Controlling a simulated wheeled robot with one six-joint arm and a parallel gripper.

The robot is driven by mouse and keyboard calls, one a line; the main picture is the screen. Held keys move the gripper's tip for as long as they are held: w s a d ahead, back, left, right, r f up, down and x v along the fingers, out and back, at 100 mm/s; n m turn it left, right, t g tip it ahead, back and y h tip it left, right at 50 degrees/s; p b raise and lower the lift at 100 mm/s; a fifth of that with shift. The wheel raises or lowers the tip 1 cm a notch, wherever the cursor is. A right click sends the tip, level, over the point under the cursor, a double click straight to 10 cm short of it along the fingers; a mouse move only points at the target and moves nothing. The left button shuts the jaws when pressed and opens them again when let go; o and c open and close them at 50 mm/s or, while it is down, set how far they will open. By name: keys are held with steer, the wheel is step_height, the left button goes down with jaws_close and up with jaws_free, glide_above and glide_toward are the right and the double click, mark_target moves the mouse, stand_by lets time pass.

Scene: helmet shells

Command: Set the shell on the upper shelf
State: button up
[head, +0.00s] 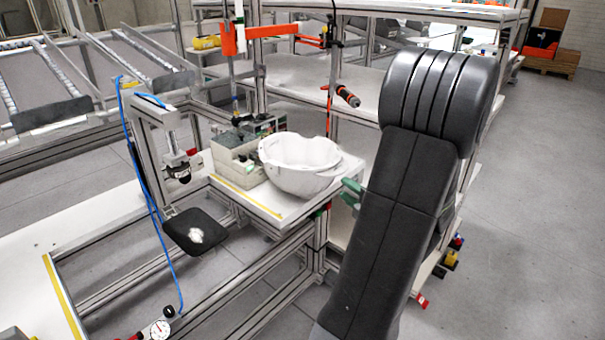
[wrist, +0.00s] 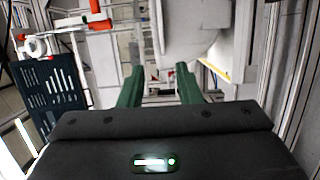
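The white helmet shell (head: 300,164) rests with its open side up on a small white worktop in the head view. A pale, rounded surface that looks like the shell (wrist: 190,35) is at the top of the wrist view, beyond the fingers. My gripper (head: 352,193) is just right of the shell, with its green fingers partly hidden behind my dark arm. In the wrist view my gripper (wrist: 158,72) has its fingers spread, with nothing between them. The rack behind has an upper shelf (head: 450,10).
A grey-beige control box (head: 237,155) stands left of the shell. A lower rack board (head: 295,78) lies behind the worktop. A screwdriver-like tool (head: 347,96) hangs above it. A press fixture (head: 172,150) stands to the left.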

mark_target(329, 176)
steer(key=shift+x, duration=3.95)
steer(key=shift+d+f, duration=0.1)
steer(key=shift+f, duration=0.1)
jaws_close()
